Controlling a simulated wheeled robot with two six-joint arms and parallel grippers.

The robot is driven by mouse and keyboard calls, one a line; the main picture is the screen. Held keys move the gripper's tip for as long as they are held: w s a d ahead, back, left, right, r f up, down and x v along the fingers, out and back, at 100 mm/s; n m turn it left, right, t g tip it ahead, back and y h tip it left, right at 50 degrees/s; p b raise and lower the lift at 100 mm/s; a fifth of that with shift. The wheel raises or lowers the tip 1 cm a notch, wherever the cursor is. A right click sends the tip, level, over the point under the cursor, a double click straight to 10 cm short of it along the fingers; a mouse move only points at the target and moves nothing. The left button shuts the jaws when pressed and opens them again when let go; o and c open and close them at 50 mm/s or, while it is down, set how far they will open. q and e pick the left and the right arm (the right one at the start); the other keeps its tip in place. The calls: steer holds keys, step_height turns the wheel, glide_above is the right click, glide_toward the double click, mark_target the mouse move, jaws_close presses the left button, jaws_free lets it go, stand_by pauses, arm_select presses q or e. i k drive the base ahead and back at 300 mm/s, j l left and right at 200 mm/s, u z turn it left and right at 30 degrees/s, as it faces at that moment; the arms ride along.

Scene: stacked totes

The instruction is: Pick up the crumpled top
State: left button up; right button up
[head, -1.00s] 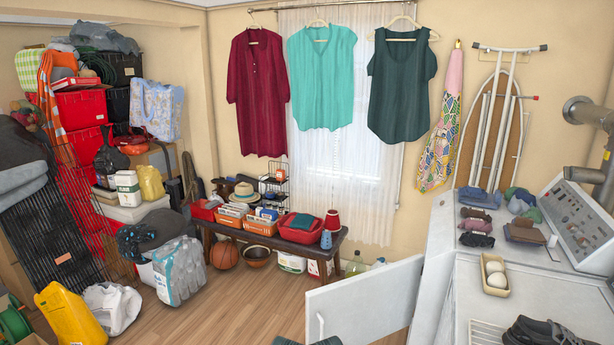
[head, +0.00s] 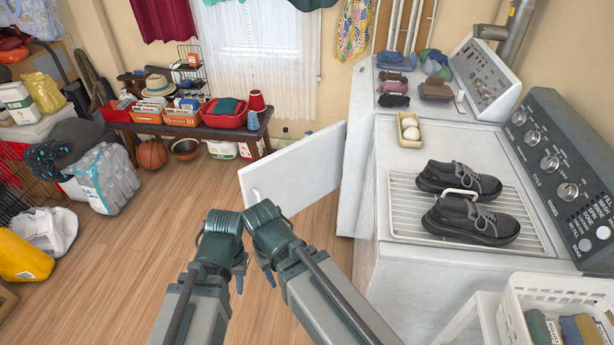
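No top that I can clearly call crumpled shows. A teal cloth (head: 228,107) lies bunched in the red basin (head: 243,118) on the bench; I cannot tell what garment it is. Small bundled cloths (head: 396,84) lie on the far white machine. My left gripper (head: 239,278) and my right gripper (head: 269,276) hang close together over the wood floor, low in the middle of the head view, far from the cloths. Their fingers are mostly hidden by my own arms, so I cannot tell if they are open or shut.
The white machine top (head: 400,160) on the right holds a wire rack with black shoes (head: 470,222). A white basket (head: 555,290) with rolled cloths stands at the lower right. A white door (head: 290,175) stands open ahead.

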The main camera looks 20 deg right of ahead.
mark_target(389, 98)
steer(key=i+j+u, duration=0.3)
steer(key=i+j, duration=0.15)
steer(key=i+j+u, duration=0.35)
steer(key=i+j, duration=0.15)
steer(key=i+j+u, duration=0.3)
steer(key=i, duration=0.2)
steer(key=i+j+z, duration=0.15)
steer(key=i, duration=0.8)
steer(key=i+l+z, duration=0.1)
steer(key=i+z, duration=0.65)
steer(key=i+j+z, duration=0.1)
steer(key=i+z, duration=0.25)
steer(key=i+l+z, duration=0.25)
steer(key=z, duration=0.25)
steer(key=i+l+z, duration=0.1)
steer(key=i+z, duration=0.65)
steer(key=z, duration=0.25)
steer(key=i+j+z, duration=0.15)
steer(key=i+z, duration=0.2)
steer(key=z, duration=0.15)
